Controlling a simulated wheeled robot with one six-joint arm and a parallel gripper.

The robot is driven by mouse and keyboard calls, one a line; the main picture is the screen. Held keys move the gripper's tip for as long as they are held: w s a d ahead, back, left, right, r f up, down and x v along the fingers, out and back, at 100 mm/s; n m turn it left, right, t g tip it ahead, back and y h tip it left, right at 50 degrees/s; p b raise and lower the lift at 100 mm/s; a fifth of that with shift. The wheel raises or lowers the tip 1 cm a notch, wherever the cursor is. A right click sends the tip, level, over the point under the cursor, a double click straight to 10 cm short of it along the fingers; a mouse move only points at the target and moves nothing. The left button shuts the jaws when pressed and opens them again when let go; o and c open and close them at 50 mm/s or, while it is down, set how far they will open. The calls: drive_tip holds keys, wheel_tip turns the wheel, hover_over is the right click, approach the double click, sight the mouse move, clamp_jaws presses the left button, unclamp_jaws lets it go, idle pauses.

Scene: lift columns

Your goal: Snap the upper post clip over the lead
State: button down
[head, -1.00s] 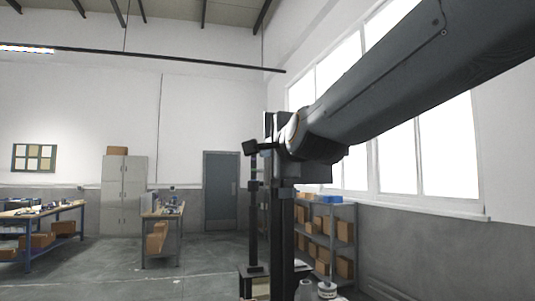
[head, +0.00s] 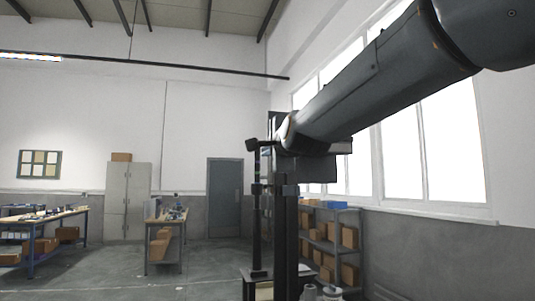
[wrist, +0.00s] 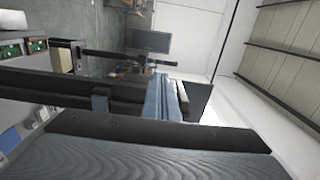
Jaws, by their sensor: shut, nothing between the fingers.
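My gripper (wrist: 168,78) is in the wrist view, its blue-grey fingers together and empty above the dark gripper body. A dark post (wrist: 40,84) runs sideways across the wrist view, ending close by the fingers. I cannot make out the lead.
A shelf rack (head: 335,240) with boxes stands behind, right of the posts. Workbenches (head: 45,220), a grey cabinet (head: 128,200) and a door (head: 225,197) are further back at left. The floor (head: 110,275) left of the posts is mostly clear.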

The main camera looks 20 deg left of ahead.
drive_tip(key=shift+s, duration=0.1)
drive_tip(key=shift+b+v, duration=0.45)
drive_tip(key=shift+v, duration=1.7)
drive_tip(key=shift+w+d+b, duration=0.5)
drive_tip(key=shift+d+b, duration=0.3)
drive_tip(key=shift+b, duration=1.5)
drive_tip(key=shift+w+d+b, duration=0.5)
drive_tip(key=shift+d+b, duration=0.35)
drive_tip(key=shift+b, duration=1.4)
drive_tip(key=shift+w+d+b, duration=0.5)
drive_tip(key=shift+d+b, duration=0.3)
drive_tip(key=shift+b, duration=1.5)
drive_tip(key=shift+d+f, duration=0.1)
drive_tip(key=shift+w+d+b, duration=0.4)
drive_tip(key=shift+d+b, duration=0.2)
drive_tip(key=shift+b, duration=0.4)
drive_tip(key=shift+w+d+b, duration=0.35)
drive_tip(key=shift+d+b, duration=0.2)
drive_tip(key=shift+b, duration=0.4)
drive_tip(key=shift+w+a+p, duration=0.3)
drive_tip(key=shift+w, duration=0.15)
